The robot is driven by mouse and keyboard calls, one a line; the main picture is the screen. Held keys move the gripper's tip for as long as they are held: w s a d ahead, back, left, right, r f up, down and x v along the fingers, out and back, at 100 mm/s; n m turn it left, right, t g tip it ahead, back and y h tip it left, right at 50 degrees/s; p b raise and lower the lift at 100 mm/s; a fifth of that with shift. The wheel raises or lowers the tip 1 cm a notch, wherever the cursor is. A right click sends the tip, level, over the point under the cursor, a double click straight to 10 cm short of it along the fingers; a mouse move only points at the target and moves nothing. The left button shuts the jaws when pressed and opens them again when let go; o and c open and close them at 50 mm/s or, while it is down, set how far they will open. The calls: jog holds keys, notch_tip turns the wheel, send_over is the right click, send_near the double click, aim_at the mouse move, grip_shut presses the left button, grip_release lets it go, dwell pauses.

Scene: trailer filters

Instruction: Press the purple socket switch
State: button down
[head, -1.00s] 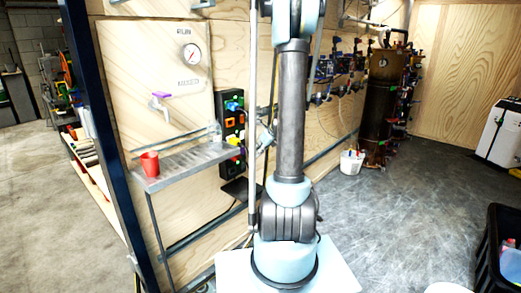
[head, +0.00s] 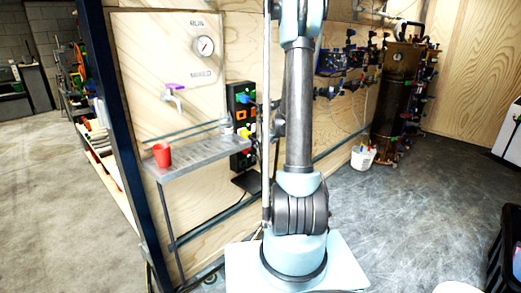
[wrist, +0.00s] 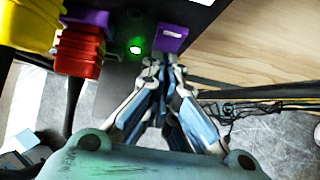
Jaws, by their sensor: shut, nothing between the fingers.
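The purple socket switch (wrist: 171,37) is a small purple block on a black panel (wrist: 118,72) at the top of the wrist view. My gripper (wrist: 160,62) is shut and empty, its fingertips just below the switch in the picture. I cannot tell whether the tips touch it. A glowing green light (wrist: 135,48) sits left of the switch. A red plug (wrist: 80,47) and a yellow plug (wrist: 28,22) are further left. In the head view the black socket board (head: 232,128) hangs on the wooden wall; the purple switch cannot be made out there.
A metal shelf (head: 192,158) with a red cup (head: 162,155) is left of the board. Dark cables (wrist: 245,108) run right of the gripper.

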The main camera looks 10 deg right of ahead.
jog(key=shift+w+a+f, duration=0.15)
jog(key=shift+w, duration=0.05)
dwell(0.5)
jog(key=shift+r, duration=0.8)
